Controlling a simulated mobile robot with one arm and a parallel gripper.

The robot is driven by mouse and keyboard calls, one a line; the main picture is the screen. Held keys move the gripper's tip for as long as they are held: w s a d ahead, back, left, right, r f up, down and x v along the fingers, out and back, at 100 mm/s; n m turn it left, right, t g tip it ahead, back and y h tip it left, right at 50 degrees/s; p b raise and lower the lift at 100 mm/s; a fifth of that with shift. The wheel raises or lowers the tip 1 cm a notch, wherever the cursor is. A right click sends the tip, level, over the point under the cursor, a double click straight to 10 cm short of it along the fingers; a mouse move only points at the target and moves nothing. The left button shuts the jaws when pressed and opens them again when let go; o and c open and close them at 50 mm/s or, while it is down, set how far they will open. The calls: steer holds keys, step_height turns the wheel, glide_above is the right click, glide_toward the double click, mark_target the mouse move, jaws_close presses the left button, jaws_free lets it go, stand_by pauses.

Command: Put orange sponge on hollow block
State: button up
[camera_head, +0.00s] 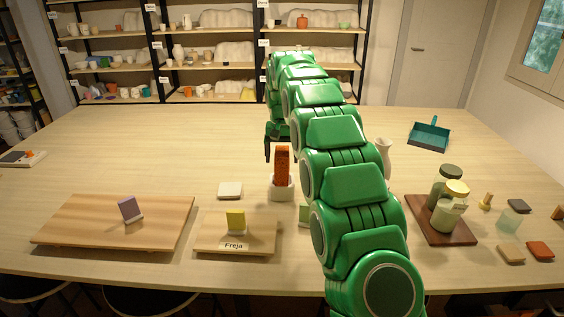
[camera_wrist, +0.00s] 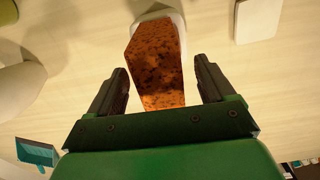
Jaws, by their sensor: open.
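The orange sponge (camera_head: 282,163), tall and dark-speckled, stands upright in a small white holder (camera_head: 281,190) near the table's middle. In the wrist view the sponge (camera_wrist: 158,60) lies between my fingers, with the white holder's rim (camera_wrist: 160,12) at the top. My gripper (camera_wrist: 160,88) is open, a finger on each side of the sponge, with a gap on the right. I cannot tell how deep the fingers reach around it. In the head view my gripper (camera_head: 274,148) points down just behind and left of the sponge, partly hidden by my arm. I cannot make out which thing is the hollow block.
A white vase (camera_head: 384,152) and a brown tray (camera_head: 420,228) with jars stand right of my arm.

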steer(key=shift+r, duration=2.2)
steer(key=shift+s+d+r, duration=0.2)
steer(key=shift+s+d, duration=0.05)
steer(key=shift+s, duration=0.05)
steer(key=s+d+r, duration=0.2)
steer(key=s+d, duration=0.2)
steer(key=s, duration=0.4)
steer(key=s+d+r+g, duration=0.15)
steer(key=s+d, duration=0.25)
steer(key=s, duration=0.5)
steer(key=s+d+r+t, duration=0.15)
steer(key=s+d, duration=0.25)
steer(key=s, duration=0.4)
steer(key=s+d+f, duration=0.1)
steer(key=s+f, duration=0.1)
steer(key=s, duration=0.8)
steer(key=s+d+f+g, duration=0.1)
steer(key=s+d+f, duration=0.1)
steer(key=s, duration=0.9)
steer(key=s+d+f, duration=0.2)
steer(key=s+f, duration=0.2)
steer(key=s, duration=0.6)
steer(key=shift+s+d+g, duration=0.15)
steer(key=shift+s+g, duration=0.05)
steer(key=shift+g, duration=0.2)
